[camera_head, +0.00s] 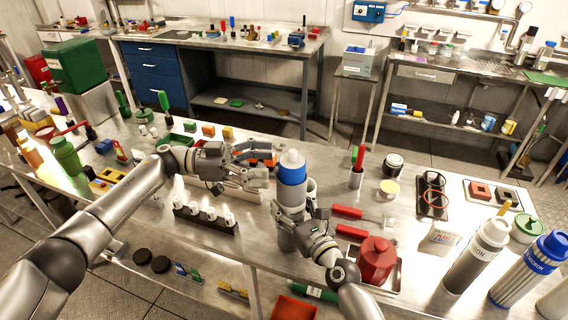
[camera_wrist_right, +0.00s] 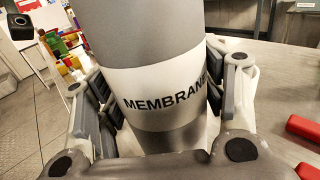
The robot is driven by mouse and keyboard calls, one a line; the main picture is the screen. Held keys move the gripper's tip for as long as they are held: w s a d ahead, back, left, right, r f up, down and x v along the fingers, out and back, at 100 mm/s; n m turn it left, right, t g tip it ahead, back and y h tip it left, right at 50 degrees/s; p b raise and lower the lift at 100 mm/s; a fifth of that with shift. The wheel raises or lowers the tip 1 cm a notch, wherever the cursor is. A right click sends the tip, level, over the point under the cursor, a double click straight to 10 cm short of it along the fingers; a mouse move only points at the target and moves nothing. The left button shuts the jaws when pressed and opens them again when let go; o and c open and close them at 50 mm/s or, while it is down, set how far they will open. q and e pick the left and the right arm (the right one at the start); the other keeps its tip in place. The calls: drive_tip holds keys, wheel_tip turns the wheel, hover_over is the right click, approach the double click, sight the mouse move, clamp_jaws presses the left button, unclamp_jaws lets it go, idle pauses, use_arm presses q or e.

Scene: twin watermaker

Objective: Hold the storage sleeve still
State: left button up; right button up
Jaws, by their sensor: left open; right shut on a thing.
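The storage sleeve (camera_head: 289,195) is a grey cylinder standing upright near the middle of the bench, with a blue band and a white top (camera_head: 292,158) above it. In the right wrist view the sleeve (camera_wrist_right: 150,45) fills the middle, with a white label reading MEMBRANE. My right gripper (camera_head: 296,215) is shut around the sleeve from the front, with a finger on each side in the wrist view (camera_wrist_right: 160,105). My left gripper (camera_head: 266,165) is open and empty just left of the blue band. The sleeve's foot is partly hidden by my right gripper.
A black rack of white-topped vials (camera_head: 205,215) stands to the left. Red-handled tools (camera_head: 350,212) and a red container (camera_head: 376,258) lie close on the right. Large labelled bottles (camera_head: 478,255) stand farther right. A green bottle (camera_head: 66,157) stands at the left.

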use_arm(q)
drive_tip(key=a, duration=0.5)
drive_tip(key=shift+a, duration=0.2)
use_arm(e)
drive_tip(key=o, duration=1.4)
